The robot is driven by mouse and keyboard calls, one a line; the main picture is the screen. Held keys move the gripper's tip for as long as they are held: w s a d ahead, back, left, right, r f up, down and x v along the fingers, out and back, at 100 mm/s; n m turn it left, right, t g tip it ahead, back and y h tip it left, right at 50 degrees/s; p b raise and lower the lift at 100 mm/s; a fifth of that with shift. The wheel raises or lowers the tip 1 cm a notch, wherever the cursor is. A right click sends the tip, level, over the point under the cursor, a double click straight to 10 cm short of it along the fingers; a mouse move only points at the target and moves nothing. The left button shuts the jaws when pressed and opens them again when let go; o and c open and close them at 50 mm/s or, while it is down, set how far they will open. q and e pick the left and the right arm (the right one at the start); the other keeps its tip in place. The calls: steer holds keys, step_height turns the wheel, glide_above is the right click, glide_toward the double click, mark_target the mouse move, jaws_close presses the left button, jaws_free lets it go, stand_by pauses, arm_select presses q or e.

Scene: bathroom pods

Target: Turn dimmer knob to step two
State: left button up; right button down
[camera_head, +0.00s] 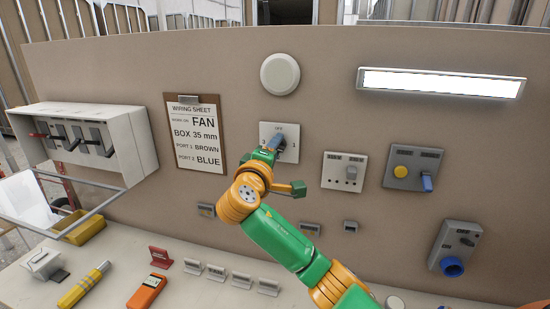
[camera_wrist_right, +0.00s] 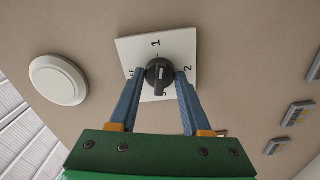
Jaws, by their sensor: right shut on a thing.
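The dimmer knob (camera_wrist_right: 160,76) is black and round with a pale bar across it. It sits on a white square plate (camera_wrist_right: 128,48) marked 1, 2, 3 and a partly covered fourth mark. In the wrist view the bar lies roughly along the line from 1 to 3; I cannot tell which end points. The plate also shows in the head view (camera_head: 266,128), with OFF at its top and 1 at right. My right gripper (camera_wrist_right: 161,74) has its blue fingers shut on the knob from both sides. In the head view the right gripper (camera_head: 276,145) hides the knob. My left gripper is not in view.
A round white disc (camera_head: 280,74) and a lit lamp bar (camera_head: 440,83) are above. A socket plate (camera_head: 345,171) and a grey panel with a yellow button (camera_head: 412,167) are right. A wiring sheet (camera_head: 197,135) hangs left. Tools and small holders lie on the bench below.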

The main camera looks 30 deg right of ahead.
steer(key=shift+r+m+b, duration=0.1)
steer(key=shift+m+b, duration=4.2)
steer(key=shift+m, duration=3.3)
steer(key=c, duration=0.8)
jaws_free()
steer(key=o, duration=0.4)
steer(key=shift+o, duration=0.2)
